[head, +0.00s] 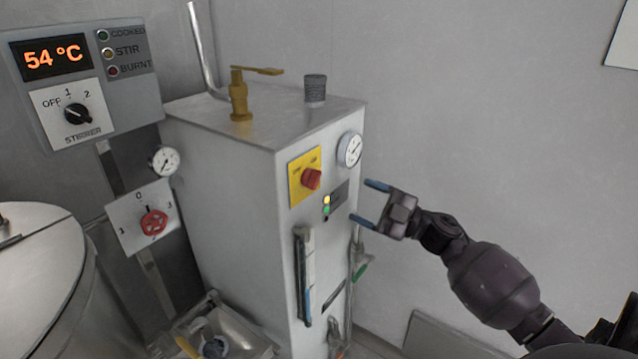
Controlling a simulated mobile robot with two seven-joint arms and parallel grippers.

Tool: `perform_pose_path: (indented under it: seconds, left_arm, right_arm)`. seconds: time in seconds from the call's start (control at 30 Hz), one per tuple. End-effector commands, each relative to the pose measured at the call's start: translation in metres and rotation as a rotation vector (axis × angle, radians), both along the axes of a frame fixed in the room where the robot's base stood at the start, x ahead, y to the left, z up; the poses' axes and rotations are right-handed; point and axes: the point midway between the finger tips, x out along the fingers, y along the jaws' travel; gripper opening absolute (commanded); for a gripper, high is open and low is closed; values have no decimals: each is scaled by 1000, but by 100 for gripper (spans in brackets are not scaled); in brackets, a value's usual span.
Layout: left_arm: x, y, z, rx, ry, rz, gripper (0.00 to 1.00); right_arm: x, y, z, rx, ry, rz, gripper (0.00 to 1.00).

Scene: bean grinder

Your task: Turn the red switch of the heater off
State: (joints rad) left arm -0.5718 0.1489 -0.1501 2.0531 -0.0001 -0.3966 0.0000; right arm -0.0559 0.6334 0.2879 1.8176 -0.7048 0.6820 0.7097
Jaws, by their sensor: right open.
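The heater (230,200) is a tall grey metal box in the middle of the head view. Its red switch (311,179) is a knob on a yellow plate (296,192), high on the box's right-hand face. Beside and below the plate, a yellow lamp (326,200) and a green lamp (326,210) look lit. My right gripper (364,203) is to the right of the switch, with its two blue-tipped fingers apart and nothing between them. It looks clear of the switch. The switch's exact setting is too small to read. My left gripper is not in view.
A round gauge (350,150) sits above the gripper on the same face. A sight tube (304,275) and a green-handled valve (361,270) are lower down.

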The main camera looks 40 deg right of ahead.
Motion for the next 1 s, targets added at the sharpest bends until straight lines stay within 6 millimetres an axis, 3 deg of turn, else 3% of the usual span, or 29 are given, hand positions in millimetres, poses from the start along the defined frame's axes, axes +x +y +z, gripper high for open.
perform_pose_path:
  seconds: [0.17,0.7,1.0]
  left_arm:
    - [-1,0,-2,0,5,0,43]
    - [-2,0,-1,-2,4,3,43]
    - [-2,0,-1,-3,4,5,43]
  right_arm:
    - [11,7,4,7,3,3,72]
    - [76,52,25,9,3,0,72]
    - [86,58,28,8,5,-1,72]
